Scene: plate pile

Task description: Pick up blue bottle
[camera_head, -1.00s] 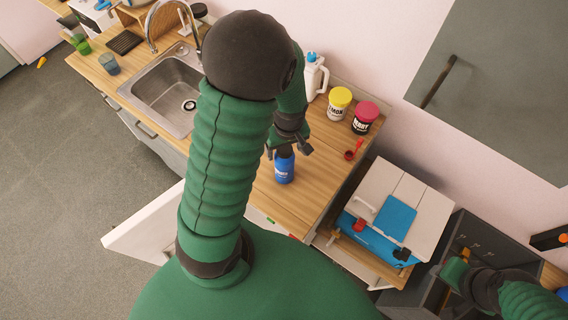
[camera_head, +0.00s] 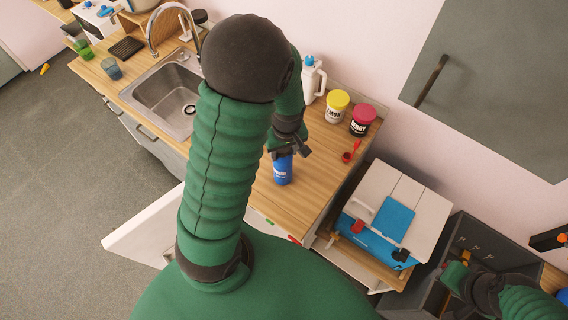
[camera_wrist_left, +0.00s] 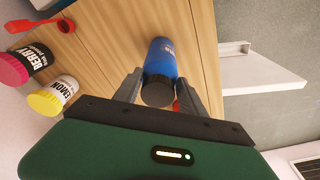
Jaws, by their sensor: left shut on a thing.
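The blue bottle (camera_head: 282,170) stands upright on the wooden counter (camera_head: 262,197), below my left gripper (camera_head: 287,150). My left gripper is shut on the bottle near its dark cap, which partly hides the top in the head view. In the left wrist view, the blue bottle (camera_wrist_left: 160,60) lies between the two grey fingers of my left gripper (camera_wrist_left: 160,88), its dark cap toward the palm. My right gripper (camera_head: 456,272) is at the lower right, away from the bottle. Its fingers are too unclear to read.
A yellow-lidded jar (camera_head: 337,105), a red-lidded jar (camera_head: 362,121) and a white jug (camera_head: 312,80) stand behind the bottle. A red scoop (camera_head: 348,155) lies nearby. The sink (camera_head: 170,98) is left. A blue and white box (camera_head: 385,215) is right of the counter.

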